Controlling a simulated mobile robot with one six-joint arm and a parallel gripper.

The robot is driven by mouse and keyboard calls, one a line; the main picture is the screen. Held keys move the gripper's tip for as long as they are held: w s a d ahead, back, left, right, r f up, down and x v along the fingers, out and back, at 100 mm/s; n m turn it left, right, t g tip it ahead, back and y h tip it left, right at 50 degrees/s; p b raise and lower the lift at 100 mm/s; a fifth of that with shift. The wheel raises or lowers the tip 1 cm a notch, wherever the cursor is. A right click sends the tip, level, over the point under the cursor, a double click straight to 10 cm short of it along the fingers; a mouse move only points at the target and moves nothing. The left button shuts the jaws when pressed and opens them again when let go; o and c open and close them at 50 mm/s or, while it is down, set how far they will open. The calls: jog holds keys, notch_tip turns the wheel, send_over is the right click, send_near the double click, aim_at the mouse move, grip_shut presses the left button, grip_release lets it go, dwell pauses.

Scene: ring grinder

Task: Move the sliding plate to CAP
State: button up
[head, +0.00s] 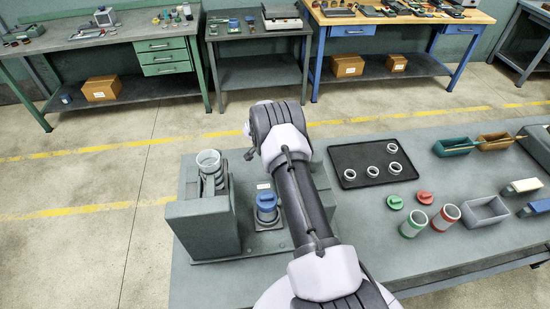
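The ring grinder (205,228) is a grey machine on the left end of the near workbench. A pale ring (209,157) sits on top of its holder at the back left. A blue-topped cylinder (267,205) stands on the machine's base to the right of the grey housing, with a flat grey plate (272,224) around its foot. I cannot tell for sure that this is the sliding plate, and no CAP marking is readable. My arm crosses in front of the machine's right side. Only a small dark part of my gripper (250,155) shows; its fingers are mostly hidden behind the wrist.
A black tray (346,152) with several pale rings lies right of my arm. Green and red lids and cylinders (445,217) stand nearer, beside a grey bin (485,211) and other small bins. Benches line the back wall, with open floor between.

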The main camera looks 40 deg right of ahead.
grip_shut()
dwell(1.3)
